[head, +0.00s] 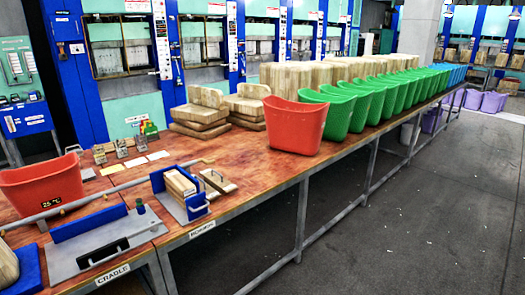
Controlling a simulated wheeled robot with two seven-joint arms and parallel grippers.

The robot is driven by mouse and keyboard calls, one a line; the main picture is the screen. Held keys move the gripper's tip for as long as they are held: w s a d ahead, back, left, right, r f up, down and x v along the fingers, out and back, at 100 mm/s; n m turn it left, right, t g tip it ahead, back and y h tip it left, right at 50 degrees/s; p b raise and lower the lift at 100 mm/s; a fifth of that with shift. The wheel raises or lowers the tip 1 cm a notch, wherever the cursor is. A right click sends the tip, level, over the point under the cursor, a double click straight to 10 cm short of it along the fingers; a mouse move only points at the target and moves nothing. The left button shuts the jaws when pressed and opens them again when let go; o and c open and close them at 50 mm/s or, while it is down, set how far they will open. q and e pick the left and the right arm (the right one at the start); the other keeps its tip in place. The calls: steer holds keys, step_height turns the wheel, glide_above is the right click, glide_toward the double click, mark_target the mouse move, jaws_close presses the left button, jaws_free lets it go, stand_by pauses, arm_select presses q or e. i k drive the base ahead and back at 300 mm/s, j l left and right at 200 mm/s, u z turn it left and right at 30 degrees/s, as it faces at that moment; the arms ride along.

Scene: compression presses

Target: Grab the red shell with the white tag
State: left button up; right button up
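Two red shells shaped like open bins show in the head view. One red shell (296,125) stands on the wooden bench in the middle, at the near end of a row of green ones; I see no tag on its visible faces. The other red shell (42,183) is at the left edge of the bench. It bears a small dark tag (51,202) with light characters, and a thin handle rises at its rim. I cannot make out a white tag on either. Neither of my grippers is in view.
Green bins (341,110) and blue ones run back along the bench. A grey plate (100,262) labelled "CRADLE" and a blue-sided tray (197,214) with tan blocks sit in front. Stacked tan pieces (201,112) stand behind. The grey floor (420,220) at right is clear.

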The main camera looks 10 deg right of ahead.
mark_target(290, 130)
steer(key=i+l+z, duration=0.6)
steer(key=i+z, duration=0.2)
steer(key=i+l, duration=0.2)
steer(key=i, duration=0.35)
steer(key=i+l+z, duration=0.1)
steer(key=i, duration=0.45)
steer(key=i+l, duration=0.3)
steer(key=i, duration=0.3)
steer(key=z, duration=0.05)
